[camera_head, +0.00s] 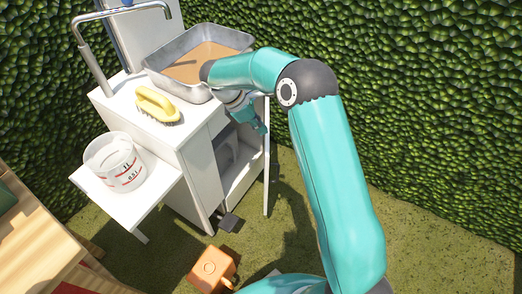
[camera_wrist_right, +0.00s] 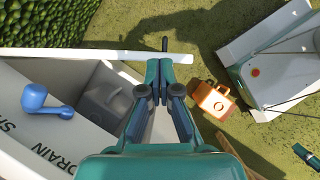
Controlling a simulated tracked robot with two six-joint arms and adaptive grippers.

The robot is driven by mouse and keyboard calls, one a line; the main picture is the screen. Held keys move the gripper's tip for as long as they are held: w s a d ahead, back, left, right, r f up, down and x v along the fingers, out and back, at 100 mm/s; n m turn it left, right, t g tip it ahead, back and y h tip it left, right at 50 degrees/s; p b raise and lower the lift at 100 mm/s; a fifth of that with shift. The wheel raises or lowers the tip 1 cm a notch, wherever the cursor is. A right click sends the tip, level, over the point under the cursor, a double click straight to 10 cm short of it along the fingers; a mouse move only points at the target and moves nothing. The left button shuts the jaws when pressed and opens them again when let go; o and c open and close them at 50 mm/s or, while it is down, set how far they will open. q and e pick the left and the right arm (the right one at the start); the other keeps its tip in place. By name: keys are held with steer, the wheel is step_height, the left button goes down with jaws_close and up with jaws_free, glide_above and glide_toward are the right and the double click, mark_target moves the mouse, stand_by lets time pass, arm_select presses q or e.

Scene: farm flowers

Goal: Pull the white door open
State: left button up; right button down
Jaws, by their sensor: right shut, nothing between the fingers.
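The white door (camera_head: 267,165) stands swung open at the right side of the white cabinet (camera_head: 165,160), seen nearly edge-on. In the right wrist view it is a white strip (camera_wrist_right: 70,54), with a dark handle (camera_wrist_right: 164,44) on its outer side. My right gripper (camera_head: 259,128) is at the cabinet opening near the door's upper part. Its fingers (camera_wrist_right: 159,68) are shut and empty, close beside the inner side of the door; I cannot tell whether they touch it. My left gripper is out of view.
Inside the cabinet are a blue object (camera_wrist_right: 45,103) and a grey box (camera_wrist_right: 103,95). A metal basin (camera_head: 150,65), yellow brush (camera_head: 157,104) and measuring bucket (camera_head: 112,165) are on top and the side shelf. An orange object (camera_head: 212,268) lies on the grass. A hedge (camera_head: 430,110) stands behind.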

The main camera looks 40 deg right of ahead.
steer(key=w+a+f+m+y+b, duration=0.1)
steer(key=w+a+f+y+b, duration=0.1)
steer(key=w+a+f, duration=0.15)
arm_select(q)
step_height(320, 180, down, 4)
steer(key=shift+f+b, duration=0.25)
steer(key=shift+b, duration=0.6)
arm_select(e)
steer(key=x, duration=0.9)
steer(key=shift+s+d+f, duration=0.2)
steer(key=shift+d, duration=0.25)
steer(key=shift+s+d, duration=0.1)
